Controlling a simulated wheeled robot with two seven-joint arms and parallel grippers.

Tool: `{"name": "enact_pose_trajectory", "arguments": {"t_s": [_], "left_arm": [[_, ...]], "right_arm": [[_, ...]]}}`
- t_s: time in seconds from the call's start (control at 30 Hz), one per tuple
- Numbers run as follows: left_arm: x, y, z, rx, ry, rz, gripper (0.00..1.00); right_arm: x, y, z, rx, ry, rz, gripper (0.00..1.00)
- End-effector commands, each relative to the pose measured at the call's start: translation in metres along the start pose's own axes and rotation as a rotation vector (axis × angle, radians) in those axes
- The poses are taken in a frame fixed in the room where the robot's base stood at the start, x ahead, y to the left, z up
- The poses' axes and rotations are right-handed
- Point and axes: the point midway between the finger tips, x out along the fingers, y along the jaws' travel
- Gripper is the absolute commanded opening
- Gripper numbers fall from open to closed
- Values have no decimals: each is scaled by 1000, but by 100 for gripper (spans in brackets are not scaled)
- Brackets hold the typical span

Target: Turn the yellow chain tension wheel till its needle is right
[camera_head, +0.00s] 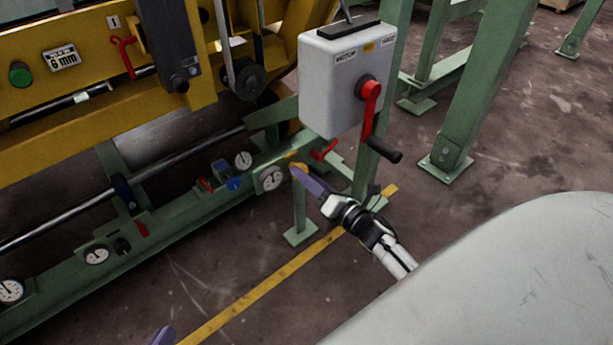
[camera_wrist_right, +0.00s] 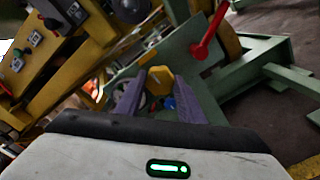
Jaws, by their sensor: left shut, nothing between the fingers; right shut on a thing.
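The yellow wheel (camera_head: 299,167) is at the right end of the green machine beam, mostly covered by my right gripper (camera_head: 304,175) in the head view. In the right wrist view the yellow wheel (camera_wrist_right: 159,80) sits between the two purple fingers of my right gripper (camera_wrist_right: 158,92), which is shut on it. A white round gauge (camera_head: 271,178) is just left of the wheel; its needle is too small to read surely. Only a purple tip of my left gripper (camera_head: 163,336) shows at the bottom edge of the head view, shut and empty, away from the machine.
A grey switch box (camera_head: 333,85) with a red crank (camera_head: 370,100) stands above and right of the wheel. A red lever (camera_head: 325,151) is close to my right gripper. More gauges (camera_head: 97,255) line the beam. Open floor lies in front.

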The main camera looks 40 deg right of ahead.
Motion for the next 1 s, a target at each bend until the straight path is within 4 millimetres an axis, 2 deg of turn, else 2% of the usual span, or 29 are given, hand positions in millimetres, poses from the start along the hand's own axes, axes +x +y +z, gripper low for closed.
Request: {"name": "enact_pose_trajectory", "arguments": {"t_s": [0.1,0.13,0.2,0.23,0.47,0.6,0.77,1.0], "left_arm": [[0,0,0,1,0,0,0],[0,0,0,1,0,0,0],[0,0,0,1,-1,0,0],[0,0,0,1,-1,0,0],[0,0,0,2,-1,-1,0],[-2,0,-1,3,-3,-4,0],[-3,-3,0,12,-24,-21,0],[1,-14,14,23,-85,-58,0]], "right_arm": [[0,-1,-1,1,1,-2,12],[0,-1,-1,1,1,-2,40],[0,-1,-1,2,1,-1,52],[0,0,-1,2,1,-1,54],[0,0,0,2,0,0,54],[-7,0,0,3,1,-2,54],[-33,1,1,4,3,-4,54],[-80,1,0,3,2,-4,54]]}}
